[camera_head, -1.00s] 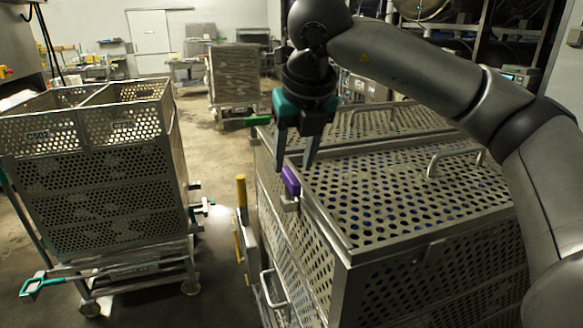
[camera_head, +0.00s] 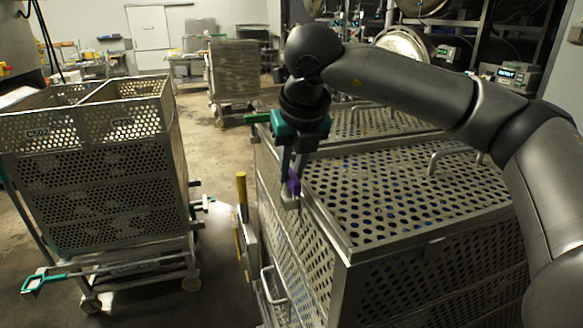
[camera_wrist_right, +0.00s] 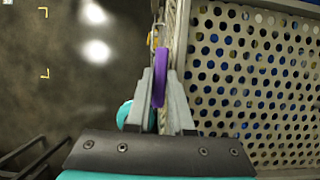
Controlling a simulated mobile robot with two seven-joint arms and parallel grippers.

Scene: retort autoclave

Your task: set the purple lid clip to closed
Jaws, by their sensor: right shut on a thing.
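The purple lid clip (camera_head: 294,183) sits on the upper left edge of the perforated metal basket (camera_head: 400,205), near the rim of its lid. My right gripper (camera_head: 291,180) reaches down over it from above, its fingers on either side of the clip. In the right wrist view the purple clip (camera_wrist_right: 160,78) lies between the two grey fingers (camera_wrist_right: 160,90), and the gripper is shut on it. The fingers partly hide the clip in the head view. My left gripper does not show.
A second perforated basket (camera_head: 95,170) on a wheeled trolley stands at the left. A yellow-handled post (camera_head: 241,190) stands beside the near basket. Lid handles (camera_head: 455,155) rise from the basket top. Open floor (camera_head: 215,155) lies between the baskets.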

